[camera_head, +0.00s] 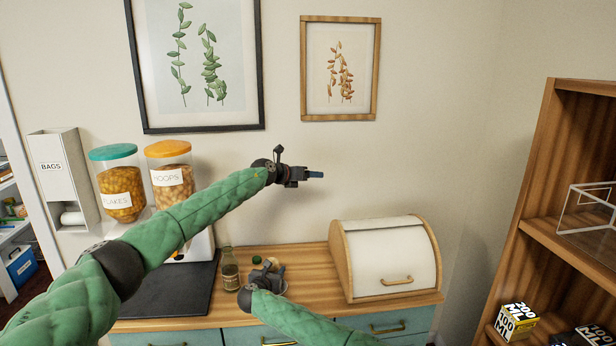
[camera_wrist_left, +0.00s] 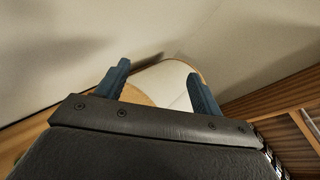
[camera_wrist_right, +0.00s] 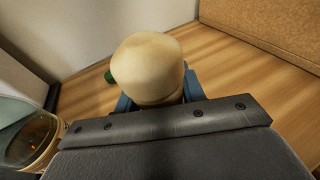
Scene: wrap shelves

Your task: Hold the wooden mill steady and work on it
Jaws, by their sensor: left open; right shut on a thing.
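The wooden mill shows its pale rounded top (camera_wrist_right: 147,65) between the fingers of my right gripper (camera_wrist_right: 155,100) in the right wrist view. My right gripper, low over the counter in the head view (camera_head: 268,276), is shut on the mill and hides most of it there. The mill's lower part is out of sight in the right wrist view. My left gripper (camera_head: 315,174) is open and empty, high in front of the wall, above and to the right of the mill. Its spread fingers also show in the left wrist view (camera_wrist_left: 160,82).
A bottle (camera_head: 230,272) stands on the wooden counter (camera_head: 318,262), left of the mill. A small green thing (camera_head: 257,260) is close behind. A white bread box (camera_head: 392,260) stands at right, two dispensers (camera_head: 172,190) at left. A wooden shelf (camera_head: 537,170) is far right.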

